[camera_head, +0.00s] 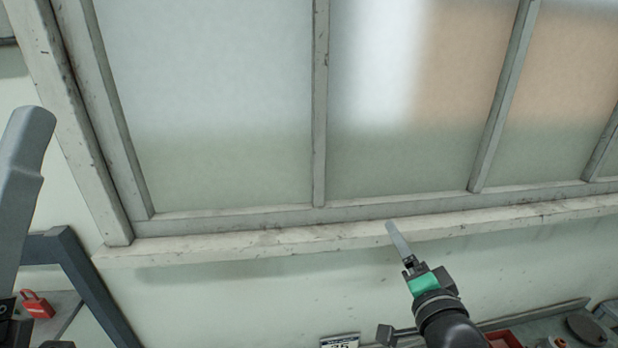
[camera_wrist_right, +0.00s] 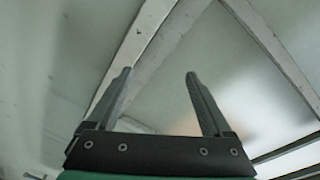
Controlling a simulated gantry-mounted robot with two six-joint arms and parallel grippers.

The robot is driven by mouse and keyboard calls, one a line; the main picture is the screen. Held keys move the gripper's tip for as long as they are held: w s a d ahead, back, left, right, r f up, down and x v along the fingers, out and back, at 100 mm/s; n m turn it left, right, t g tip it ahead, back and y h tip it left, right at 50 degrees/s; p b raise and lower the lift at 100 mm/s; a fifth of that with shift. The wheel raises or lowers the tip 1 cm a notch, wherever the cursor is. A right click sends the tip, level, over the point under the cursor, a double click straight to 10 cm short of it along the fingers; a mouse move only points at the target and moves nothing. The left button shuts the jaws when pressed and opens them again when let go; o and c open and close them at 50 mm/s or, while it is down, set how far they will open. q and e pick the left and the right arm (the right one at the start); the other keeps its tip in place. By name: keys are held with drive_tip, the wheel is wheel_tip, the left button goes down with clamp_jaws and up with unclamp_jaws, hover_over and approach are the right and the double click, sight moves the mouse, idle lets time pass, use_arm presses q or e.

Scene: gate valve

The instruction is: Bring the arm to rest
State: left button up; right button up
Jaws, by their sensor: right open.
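My right gripper (camera_head: 398,241) comes up from the bottom right in the head view, in front of the window sill. Its dark wrist and green band show below the fingers. In the right wrist view the right gripper (camera_wrist_right: 158,88) has its two fingers spread apart, with nothing between them. My left gripper is not in view. No gate valve shows in either view.
A framed frosted window (camera_head: 220,110) fills the upper part of the head view, with a worn sill (camera_head: 300,240) below it. A red padlock (camera_head: 37,304) lies at the lower left. A bench (camera_head: 560,326) with several items stands at the lower right.

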drive_tip(key=s+r+n+t, duration=0.2)
drive_tip(key=s+r, duration=0.1)
drive_tip(key=r, duration=0.4)
drive_tip(key=s+r+n+t, duration=0.15)
drive_tip(key=s+r, duration=0.25)
drive_tip(key=r, duration=0.4)
drive_tip(key=s+r+n+t+y, duration=0.1)
drive_tip(key=s+r+n+t, duration=0.65)
drive_tip(key=s+r, duration=0.7)
wheel_tip(320, 180, down, 42)
drive_tip(key=s+n+g+b, duration=0.1)
drive_tip(key=b, duration=3.8)
drive_tip(key=shift+d+r, duration=0.25)
drive_tip(key=shift+d, duration=0.15)
